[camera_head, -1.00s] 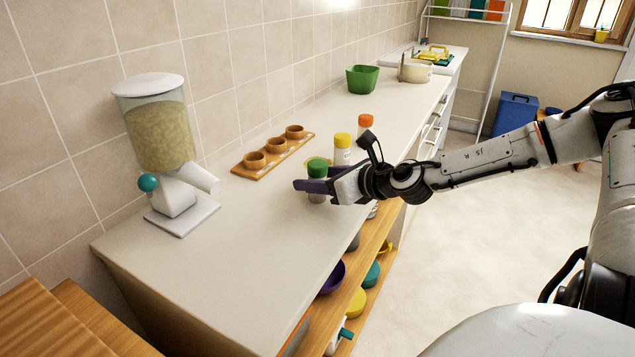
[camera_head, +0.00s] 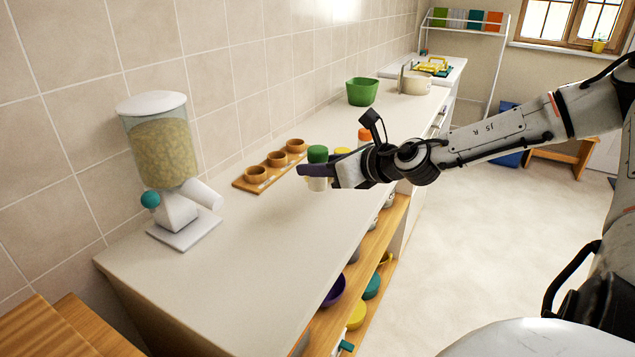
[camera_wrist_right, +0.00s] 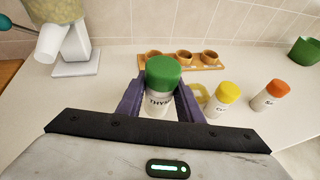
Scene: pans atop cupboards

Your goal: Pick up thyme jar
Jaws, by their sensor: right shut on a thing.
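The thyme jar (camera_head: 317,155) has a green lid and a pale body. In the right wrist view the jar (camera_wrist_right: 162,85) shows a label with the letters "THY". My right gripper (camera_head: 312,172) is shut on the jar's body, with a dark purple finger on each side of it in the right wrist view (camera_wrist_right: 160,98). The jar looks upright and appears to be held above the counter. My left gripper is not in view.
A yellow-lidded jar (camera_wrist_right: 220,98) and an orange-lidded jar (camera_wrist_right: 270,94) stand to the right on the counter (camera_head: 260,235). A wooden rack with three cups (camera_head: 242,186), a cereal dispenser (camera_head: 163,150) and a green bowl (camera_head: 362,92) are also there. The front-left counter is clear.

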